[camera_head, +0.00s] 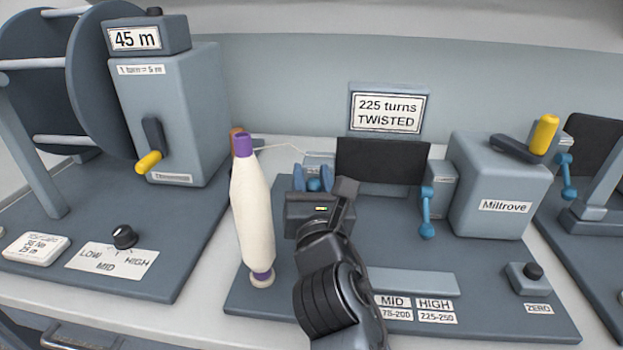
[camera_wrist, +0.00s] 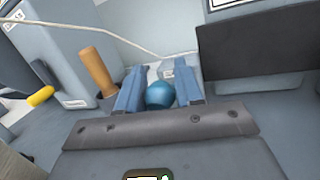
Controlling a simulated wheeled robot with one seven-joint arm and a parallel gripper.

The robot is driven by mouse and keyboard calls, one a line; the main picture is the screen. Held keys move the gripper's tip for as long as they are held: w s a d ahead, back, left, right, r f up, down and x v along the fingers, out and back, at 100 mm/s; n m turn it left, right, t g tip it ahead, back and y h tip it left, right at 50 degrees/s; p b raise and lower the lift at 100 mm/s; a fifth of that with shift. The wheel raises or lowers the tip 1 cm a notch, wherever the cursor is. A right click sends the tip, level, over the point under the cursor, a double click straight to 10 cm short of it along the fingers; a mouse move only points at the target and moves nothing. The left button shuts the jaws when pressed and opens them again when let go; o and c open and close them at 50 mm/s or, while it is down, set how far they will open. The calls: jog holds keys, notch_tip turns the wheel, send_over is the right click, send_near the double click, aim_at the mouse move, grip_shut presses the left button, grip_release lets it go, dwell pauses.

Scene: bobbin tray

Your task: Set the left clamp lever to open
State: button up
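The left clamp lever shows only as a blue ball knob (camera_head: 314,184) at the left end of the twist tester, behind my gripper (camera_head: 313,174). In the wrist view the knob (camera_wrist: 160,95) sits between my two blue fingers (camera_wrist: 160,78), close to both inner faces. Whether the fingers press on it cannot be told. The rest of that lever and its clamp are mostly hidden by my gripper and arm. The right clamp lever (camera_head: 427,209) is blue with a ball at each end, and its lower ball hangs down.
A cream bobbin with purple ends (camera_head: 251,210) stands close left of my arm. A thread (camera_wrist: 120,38) runs above the fingers. The black panel (camera_head: 382,162), the "225 turns TWISTED" display (camera_head: 389,110) and the Miltrove box (camera_head: 500,185) with its yellow-handled crank stand to the right.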

jog(key=o, duration=0.3)
jog(key=shift+o, duration=0.2)
jog(key=shift+v, duration=3.95)
